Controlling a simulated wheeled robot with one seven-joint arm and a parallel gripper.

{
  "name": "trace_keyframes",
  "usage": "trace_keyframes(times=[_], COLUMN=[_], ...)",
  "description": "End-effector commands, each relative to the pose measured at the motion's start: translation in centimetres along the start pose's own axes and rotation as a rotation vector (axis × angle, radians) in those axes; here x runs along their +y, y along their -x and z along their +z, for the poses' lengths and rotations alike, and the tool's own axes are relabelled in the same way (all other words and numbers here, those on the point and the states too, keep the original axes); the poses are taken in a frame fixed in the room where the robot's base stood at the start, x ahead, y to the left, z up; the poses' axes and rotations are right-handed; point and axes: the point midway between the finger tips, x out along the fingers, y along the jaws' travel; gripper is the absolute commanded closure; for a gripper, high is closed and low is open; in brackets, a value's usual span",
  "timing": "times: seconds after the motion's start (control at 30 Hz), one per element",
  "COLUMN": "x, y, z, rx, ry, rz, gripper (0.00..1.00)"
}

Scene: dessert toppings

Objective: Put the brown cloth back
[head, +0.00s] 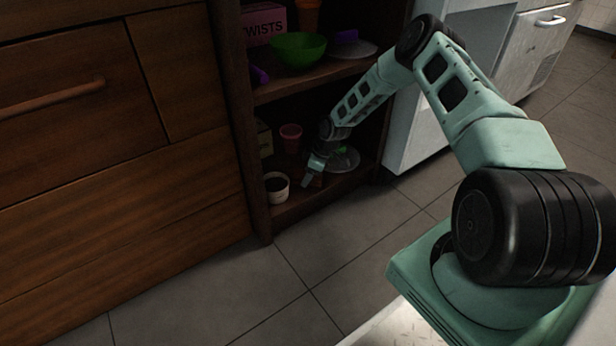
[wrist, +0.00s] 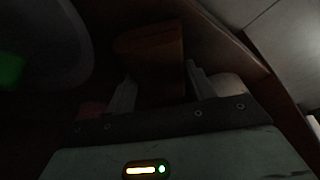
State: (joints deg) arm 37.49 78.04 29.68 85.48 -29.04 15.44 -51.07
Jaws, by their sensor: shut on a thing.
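The brown cloth (wrist: 150,45) shows in the dark wrist view as a dull brown, block-like shape between the two fingers. My gripper (wrist: 160,78) is shut on it. In the head view my gripper (head: 308,182) is low inside the dark wooden shelf unit, over the lower shelf (head: 300,200). A small brown patch shows by the fingertips there, but the arm and shadow hide most of it. I cannot tell whether the cloth touches the shelf.
A white cup with dark contents (head: 276,187) stands left of my gripper. A pink cup (head: 291,138) is behind it, and a grey dish with something green (head: 344,158) is to its right. The upper shelf holds a green bowl (head: 299,50) and a pink box (head: 264,23).

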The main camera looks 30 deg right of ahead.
Motion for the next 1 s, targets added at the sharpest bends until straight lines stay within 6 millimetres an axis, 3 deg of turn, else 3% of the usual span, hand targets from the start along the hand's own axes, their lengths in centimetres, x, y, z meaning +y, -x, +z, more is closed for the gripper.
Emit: trace_keyframes(times=[0.23,0.27,0.33,0.73,1.0], x=[0.0,0.0,0.0,0.0,0.0], y=[-0.3,-0.3,-0.2,0.4,4.3], z=[0.1,0.1,0.1,-0.1,-0.2], rx=[0.0,0.0,0.0,0.0,0.0], ry=[0.0,0.0,0.0,0.0,-0.001], rz=[0.0,0.0,0.0,0.0,0.001], gripper=[0.79,0.44,0.24,0.24,0.24])
